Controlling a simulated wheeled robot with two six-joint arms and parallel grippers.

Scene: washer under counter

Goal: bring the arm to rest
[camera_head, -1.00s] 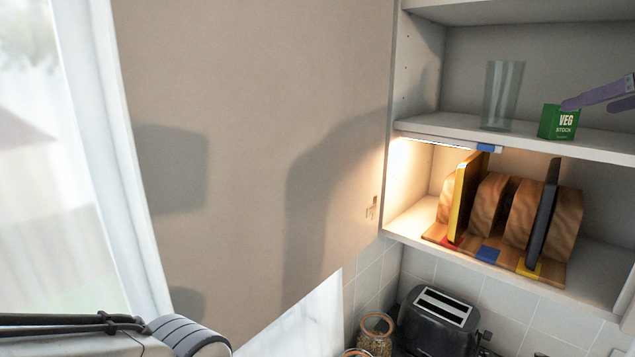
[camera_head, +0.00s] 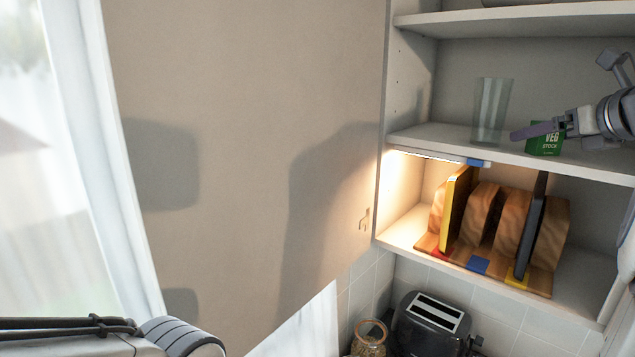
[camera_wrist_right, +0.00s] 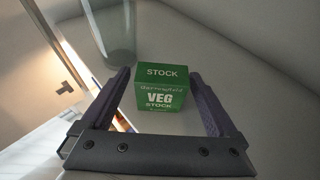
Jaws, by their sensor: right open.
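My right gripper (camera_head: 536,131) reaches in from the right at the middle shelf of the open cupboard, in front of the green veg stock box (camera_head: 545,146). In the right wrist view my right gripper (camera_wrist_right: 165,100) is open, with its two fingers apart on either side of the stock box (camera_wrist_right: 161,88). The box stands upright on the shelf; I cannot tell whether a finger touches it. Part of my left arm shows at the lower left of the head view, but its gripper is out of view.
A clear glass (camera_head: 491,110) stands left of the box and also shows in the wrist view (camera_wrist_right: 110,30). Below, a wooden rack (camera_head: 484,265) holds several boards. A large open cupboard door (camera_head: 245,130) fills the left. A toaster (camera_head: 430,325) and a jar (camera_head: 369,340) stand below.

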